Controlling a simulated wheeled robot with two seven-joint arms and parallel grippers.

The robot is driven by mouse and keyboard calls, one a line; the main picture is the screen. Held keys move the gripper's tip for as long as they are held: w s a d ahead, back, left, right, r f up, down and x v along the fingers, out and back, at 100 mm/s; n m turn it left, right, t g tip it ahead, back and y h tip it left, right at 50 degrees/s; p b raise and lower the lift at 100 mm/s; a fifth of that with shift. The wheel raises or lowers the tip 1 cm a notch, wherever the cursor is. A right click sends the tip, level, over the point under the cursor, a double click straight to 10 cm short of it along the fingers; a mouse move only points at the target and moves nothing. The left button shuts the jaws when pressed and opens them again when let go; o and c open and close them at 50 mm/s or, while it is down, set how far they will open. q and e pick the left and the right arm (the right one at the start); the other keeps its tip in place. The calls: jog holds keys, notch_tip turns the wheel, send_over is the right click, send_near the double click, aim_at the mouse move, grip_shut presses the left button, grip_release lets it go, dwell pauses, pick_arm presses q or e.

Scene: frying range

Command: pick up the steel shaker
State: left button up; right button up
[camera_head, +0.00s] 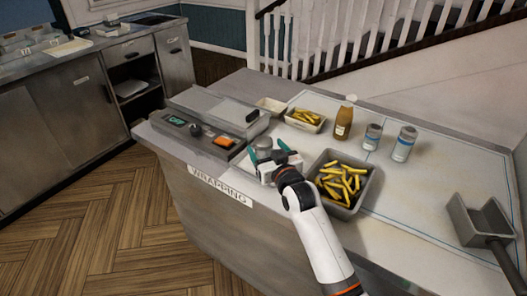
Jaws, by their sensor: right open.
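A small grey metallic object with a rounded top, which looks like the steel shaker (264,143), stands on the counter right of the sealing machine. My right gripper (268,152) is over the counter beside it, with teal fingertips apart on either side of the grey top in the picture. The gripper is open; I cannot tell whether the fingers touch the shaker. Its lower part is hidden behind the gripper. My left gripper is not in view.
A tray of fries (348,201) sits close right of my gripper. Behind are a smaller fries box (306,122), an empty box (271,104), a sauce bottle (343,122) and two blue-banded containers (372,137) (403,145). A scoop (479,222) lies far right.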

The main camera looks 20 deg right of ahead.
aim_at(261, 140)
jog(key=shift+w, duration=0.6)
jog(key=w, duration=0.2)
jog(key=w+p, duration=0.1)
jog(key=w, duration=0.1)
jog(key=shift+w+f, duration=0.1)
jog(key=shift+f, duration=0.2)
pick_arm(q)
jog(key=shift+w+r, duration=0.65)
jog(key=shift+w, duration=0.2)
pick_arm(e)
jog(key=shift+c, duration=0.4)
jog(key=c, duration=1)
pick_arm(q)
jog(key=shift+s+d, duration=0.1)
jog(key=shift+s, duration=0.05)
pick_arm(e)
jog(key=shift+r, duration=0.1)
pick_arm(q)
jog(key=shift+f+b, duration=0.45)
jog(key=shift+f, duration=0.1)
pick_arm(e)
notch_tip(261, 140, up, 10)
